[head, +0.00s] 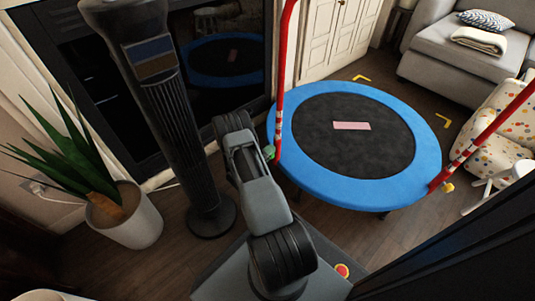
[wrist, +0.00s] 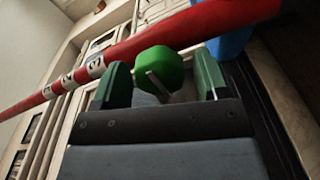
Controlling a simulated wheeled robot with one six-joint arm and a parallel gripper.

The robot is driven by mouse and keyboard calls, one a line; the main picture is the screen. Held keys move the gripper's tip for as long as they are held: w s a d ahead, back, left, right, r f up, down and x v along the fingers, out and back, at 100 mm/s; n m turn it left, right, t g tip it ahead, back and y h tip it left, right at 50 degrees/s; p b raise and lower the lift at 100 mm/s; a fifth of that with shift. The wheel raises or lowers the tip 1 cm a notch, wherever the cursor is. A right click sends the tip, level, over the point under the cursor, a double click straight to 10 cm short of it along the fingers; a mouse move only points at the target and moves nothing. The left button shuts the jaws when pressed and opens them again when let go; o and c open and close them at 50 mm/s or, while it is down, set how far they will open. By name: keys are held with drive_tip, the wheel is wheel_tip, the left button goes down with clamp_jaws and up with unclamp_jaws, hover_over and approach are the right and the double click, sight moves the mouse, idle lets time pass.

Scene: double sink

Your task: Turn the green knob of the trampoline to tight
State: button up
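The trampoline (head: 430,165) has a blue rim, a black mat and red poles. In the wrist view the green knob (wrist: 160,65) sits beside a red pole (wrist: 180,32) with white marked bands. A thin pale bar shows on the knob's near face. My gripper (wrist: 162,58) is open, with one dark green finger on each side of the knob. A gap shows on the right; the left finger is very close, and I cannot tell if it touches. In the head view my arm reaches the left pole (head: 283,75), where a small green part shows; the gripper is mostly hidden.
A black tower fan (head: 170,110) stands close to the left of my arm. A potted plant (head: 130,225) is farther left. A yellow knob (head: 447,187) is on the right pole. A grey sofa (head: 465,55) and a dotted armchair (head: 495,125) stand at right.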

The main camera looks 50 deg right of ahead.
drive_tip(key=shift+s, duration=0.1)
drive_tip(key=a+p, duration=0.2)
drive_tip(key=a, duration=0.5)
drive_tip(key=shift+a+p, duration=0.25)
drive_tip(key=shift+p, duration=0.05)
drive_tip(key=shift+d, duration=0.1)
idle(0.4)
